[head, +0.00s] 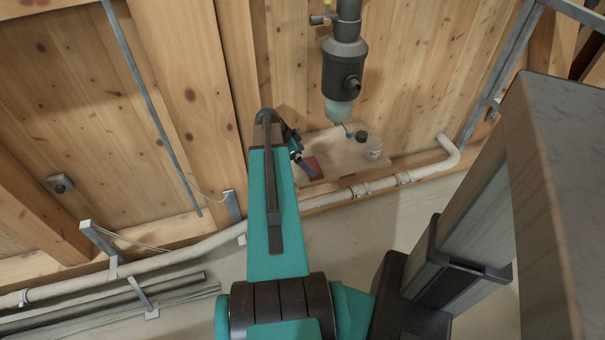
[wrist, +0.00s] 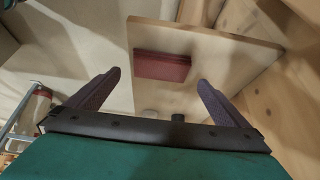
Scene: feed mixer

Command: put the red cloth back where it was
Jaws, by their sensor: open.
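The red cloth (wrist: 162,67) is a flat, folded rectangle lying on a pale wooden board (wrist: 205,55), near one edge of it. It also shows in the head view (head: 316,166), small and partly covered by my gripper. My gripper (wrist: 159,78) is open and empty, with its two purple-grey fingers spread to either side of the cloth in the wrist view. The fingers appear apart from the cloth; the exact gap above it cannot be told. In the head view my gripper (head: 303,166) is at the left end of the board (head: 345,155).
A dark cylindrical device (head: 343,65) with a pale green lower end hangs over the board. A white pipe (head: 330,197) runs below, along the wooden wall.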

